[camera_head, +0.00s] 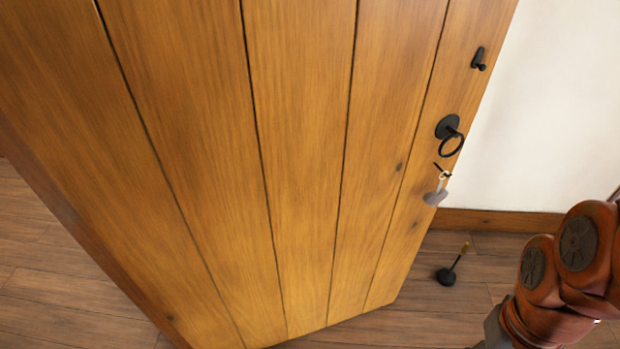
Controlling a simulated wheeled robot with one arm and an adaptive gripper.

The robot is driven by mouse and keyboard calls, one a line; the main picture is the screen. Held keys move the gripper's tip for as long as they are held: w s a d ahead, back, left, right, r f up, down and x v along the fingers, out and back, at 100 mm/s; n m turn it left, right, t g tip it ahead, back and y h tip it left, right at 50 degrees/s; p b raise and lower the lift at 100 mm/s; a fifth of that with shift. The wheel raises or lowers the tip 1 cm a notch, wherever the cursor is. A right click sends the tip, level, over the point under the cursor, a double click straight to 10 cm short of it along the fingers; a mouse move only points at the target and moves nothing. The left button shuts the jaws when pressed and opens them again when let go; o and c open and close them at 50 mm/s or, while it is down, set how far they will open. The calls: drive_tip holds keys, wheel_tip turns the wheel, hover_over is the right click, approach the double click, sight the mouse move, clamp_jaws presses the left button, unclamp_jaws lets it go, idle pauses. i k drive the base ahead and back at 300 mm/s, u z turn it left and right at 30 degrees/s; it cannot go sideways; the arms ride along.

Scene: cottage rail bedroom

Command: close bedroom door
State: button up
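The bedroom door (300,170) is a wooden plank door that fills most of the head view. Its free edge runs down the right side, with a gap of floor and white wall beyond it, so it stands open. A black ring handle (451,136) on a round plate is near that edge. A black latch piece (478,60) is above it, and a key with a grey tag (437,190) hangs below it. My arm enters at the lower right, apart from the door. My gripper is out of the picture.
A black door stop with a thin upright stem (449,273) is on the dark wooden floor (440,325) beyond the door's edge. A white wall (560,110) with a wooden skirting board (500,221) stands behind. Bare floor shows at the lower left.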

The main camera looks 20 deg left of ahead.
sight(261, 172)
drive_tip(key=u, duration=0.6)
drive_tip(key=i, duration=0.75)
drive_tip(key=u, duration=3.2)
drive_tip(key=k, duration=2.5)
drive_tip(key=z, duration=0.85)
